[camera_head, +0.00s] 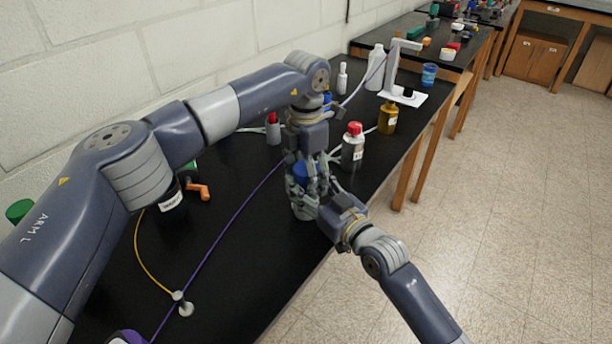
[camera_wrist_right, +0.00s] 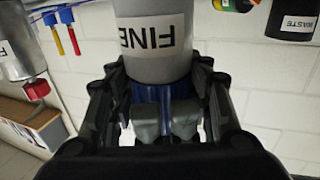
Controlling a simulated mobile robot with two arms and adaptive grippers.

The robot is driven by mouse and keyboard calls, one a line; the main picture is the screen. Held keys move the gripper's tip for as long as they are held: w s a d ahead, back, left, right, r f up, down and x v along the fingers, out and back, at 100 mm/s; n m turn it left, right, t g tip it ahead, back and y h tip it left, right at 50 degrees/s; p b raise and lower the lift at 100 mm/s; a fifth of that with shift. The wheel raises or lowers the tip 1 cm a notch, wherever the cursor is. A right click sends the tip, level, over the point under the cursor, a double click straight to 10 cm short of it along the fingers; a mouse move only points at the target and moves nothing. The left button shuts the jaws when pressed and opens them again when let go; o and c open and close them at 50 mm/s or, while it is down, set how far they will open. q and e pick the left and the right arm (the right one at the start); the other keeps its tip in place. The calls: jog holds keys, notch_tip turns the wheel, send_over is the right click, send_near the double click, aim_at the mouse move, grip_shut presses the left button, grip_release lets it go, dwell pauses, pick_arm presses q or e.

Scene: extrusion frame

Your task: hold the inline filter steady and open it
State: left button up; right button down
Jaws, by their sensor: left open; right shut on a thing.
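The inline filter stands upright near the bench's front edge, with a grey body (camera_head: 302,207) and a blue upper part (camera_head: 303,173). In the right wrist view its grey body (camera_wrist_right: 155,62) carries a label reading FINE, and the blue part (camera_wrist_right: 152,93) shows between the fingers. My right gripper (camera_head: 317,192) comes from the front right and is shut on the filter; its dark fingers (camera_wrist_right: 160,88) flank it. My left gripper (camera_head: 306,160) is above the filter, open, with its fingers pointing down around the blue part. Fingers hide much of the blue part, and contact there is unclear.
A red-capped bottle (camera_head: 352,150) and an amber bottle (camera_head: 387,118) stand close behind on the right. A purple tube (camera_head: 230,215) and a yellow tube (camera_head: 143,258) cross the bench. An orange-handled part (camera_head: 199,190) lies left.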

pick_arm(q)
notch_tip(320, 180, up, 8)
jog(key=shift+f, duration=0.2)
jog(key=shift+c, duration=0.2)
jog(key=shift+f, duration=3.85)
jog(key=c, duration=1.1)
jog(key=o, duration=1.1)
jog(key=shift+o, duration=0.2)
jog(key=shift+r, duration=0.1)
jog(key=shift+r, duration=2.2)
pick_arm(e)
jog(key=c, duration=0.7)
grip_release()
jog(key=shift+c, duration=0.2)
